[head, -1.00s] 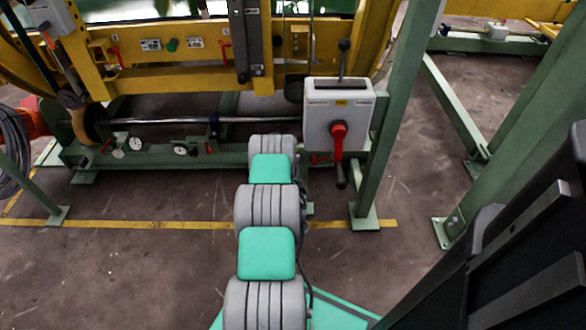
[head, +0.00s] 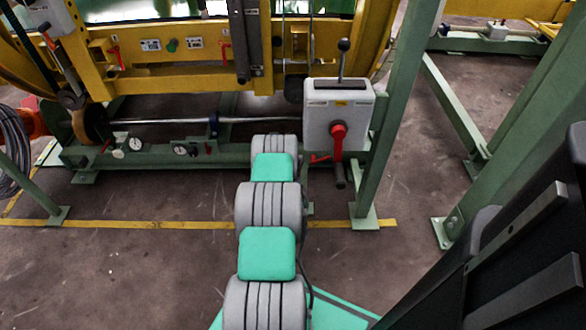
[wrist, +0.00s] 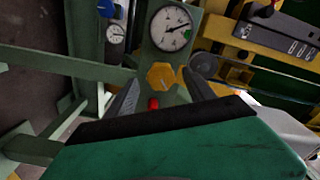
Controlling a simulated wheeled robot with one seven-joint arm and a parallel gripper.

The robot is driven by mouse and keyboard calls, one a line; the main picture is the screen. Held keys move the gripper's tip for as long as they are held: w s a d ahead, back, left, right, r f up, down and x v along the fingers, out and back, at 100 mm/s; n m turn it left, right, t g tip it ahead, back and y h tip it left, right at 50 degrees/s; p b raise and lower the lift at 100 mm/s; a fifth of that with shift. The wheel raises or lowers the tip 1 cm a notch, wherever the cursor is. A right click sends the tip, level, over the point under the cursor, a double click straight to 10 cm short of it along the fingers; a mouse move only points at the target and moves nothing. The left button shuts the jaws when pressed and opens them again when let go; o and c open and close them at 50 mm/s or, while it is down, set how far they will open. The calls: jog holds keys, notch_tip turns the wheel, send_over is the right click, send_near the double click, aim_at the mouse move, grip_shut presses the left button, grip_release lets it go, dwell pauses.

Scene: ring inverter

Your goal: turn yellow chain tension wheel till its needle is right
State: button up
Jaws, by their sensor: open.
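The yellow wheel (wrist: 160,76) is a small lobed knob on a green panel in the wrist view. A round white dial (wrist: 171,28) with a dark needle sits just above it. The needle points right and slightly up, with a small green mark at the dial's right side, a little below the needle's tip. My gripper (wrist: 160,92) is open, with one dark finger to each side below the wheel. Nothing is between the fingers, and they look short of the wheel. In the head view my arm hides the gripper and I cannot make out the wheel.
A red knob (wrist: 153,103) lies just below the wheel. A smaller dial (wrist: 115,33) is to its left. In the head view a grey box (head: 338,112) with a red crank (head: 338,135) and a green post (head: 388,120) stand right of my arm.

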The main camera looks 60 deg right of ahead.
jog(key=v, duration=0.6)
jog(key=shift+p, duration=0.45)
jog(key=shift+s, duration=0.1)
